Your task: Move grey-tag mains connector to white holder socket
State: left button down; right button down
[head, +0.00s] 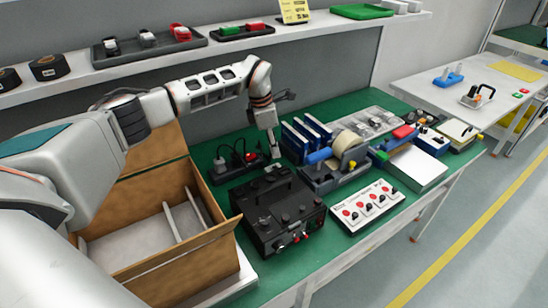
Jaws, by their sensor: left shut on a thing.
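My left gripper (274,151) points down at the back of the green bench, just right of a black strip (226,172) with dark plugs on it. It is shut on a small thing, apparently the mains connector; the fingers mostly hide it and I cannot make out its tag. Plugs with a red part (250,157) and a pale part (219,161) stand in the strip, close left of the gripper. I cannot clearly pick out a white holder socket. My right gripper is not in view.
A black instrument case (277,212) stands in front of the gripper. An open cardboard box (204,262) is at left. Blue upright binders (307,135), a tape dispenser (335,178) and a white switch panel (368,207) lie to the right. A shelf (225,47) runs behind.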

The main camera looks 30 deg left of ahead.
pick_arm(q)
jog(key=shift+s+a+x, duration=0.1)
jog(key=shift+a+x, duration=0.1)
jog(key=shift+x, duration=0.85)
jog(key=shift+s+a+x, duration=0.15)
jog(key=shift+x, duration=0.85)
jog(key=shift+f, duration=0.2)
jog(key=shift+f, duration=0.15)
jog(key=c, duration=1.9)
grip_release()
jog(key=v, duration=1.2)
jog(key=shift+d+r, duration=0.1)
jog(key=shift+r, duration=0.25)
jog(key=shift+s+f, duration=0.1)
